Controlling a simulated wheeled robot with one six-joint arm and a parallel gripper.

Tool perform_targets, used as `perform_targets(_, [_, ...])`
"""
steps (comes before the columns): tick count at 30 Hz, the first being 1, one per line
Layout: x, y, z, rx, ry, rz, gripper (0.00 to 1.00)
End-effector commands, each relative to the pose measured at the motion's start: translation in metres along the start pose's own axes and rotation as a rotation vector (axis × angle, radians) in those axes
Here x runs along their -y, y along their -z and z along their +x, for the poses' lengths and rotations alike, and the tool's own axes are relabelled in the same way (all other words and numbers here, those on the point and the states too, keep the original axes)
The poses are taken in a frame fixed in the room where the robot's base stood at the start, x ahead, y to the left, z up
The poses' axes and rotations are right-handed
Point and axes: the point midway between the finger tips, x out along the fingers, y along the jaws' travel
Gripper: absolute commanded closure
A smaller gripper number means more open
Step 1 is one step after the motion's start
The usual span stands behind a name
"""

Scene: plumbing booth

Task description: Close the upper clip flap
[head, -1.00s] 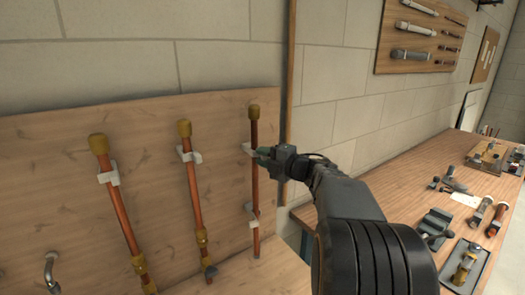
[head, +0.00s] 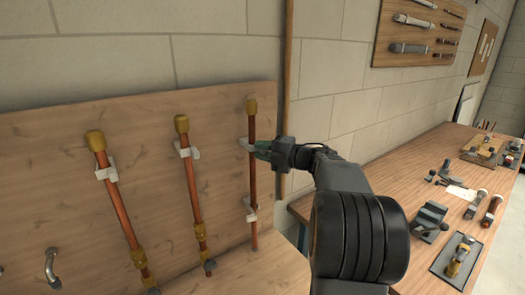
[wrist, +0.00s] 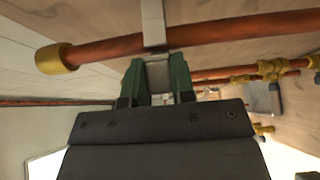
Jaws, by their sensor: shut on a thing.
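The upper clip (head: 245,143) is a pale grey clip on the rightmost copper pipe (head: 252,178), just below its brass end cap. In the wrist view, a pale strip of the clip (wrist: 152,24) crosses the pipe and runs down between my fingers. My gripper (head: 259,150) is at the pipe's right side at this clip's height. In the wrist view, the green fingers of my gripper (wrist: 158,76) are shut on the clip's pale flap (wrist: 159,74). The fingers hide part of the flap, so its exact angle is unclear. The lower clip (head: 251,214) sits further down the same pipe.
Two more copper pipes (head: 118,197) (head: 194,190) with clips stand to the left on the wooden panel (head: 60,160). A workbench (head: 400,175) with tools and a vise (head: 430,220) is at the right. A thin vertical pipe (head: 287,90) runs up the wall beside the panel.

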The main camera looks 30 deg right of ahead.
Motion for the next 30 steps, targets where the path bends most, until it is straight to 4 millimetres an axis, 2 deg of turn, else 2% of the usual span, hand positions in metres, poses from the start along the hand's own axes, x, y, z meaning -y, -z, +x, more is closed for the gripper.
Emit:
perform_targets(1, [-0.001, 0.0, 0.0, -0.001, -0.002, -0.001, 0.74])
perform_targets(8, [-0.001, 0.0, 0.0, 0.0, -0.001, 0.0, 0.52])
perform_targets(17, [0.0, 0.0, -0.003, 0.001, 0.0, 0.0, 0.51])
perform_targets(22, [0.002, -0.001, -0.023, 0.005, -0.001, -0.001, 0.51])
perform_targets(30, [0.002, -0.001, -0.079, 0.006, 0.0, -0.001, 0.51])
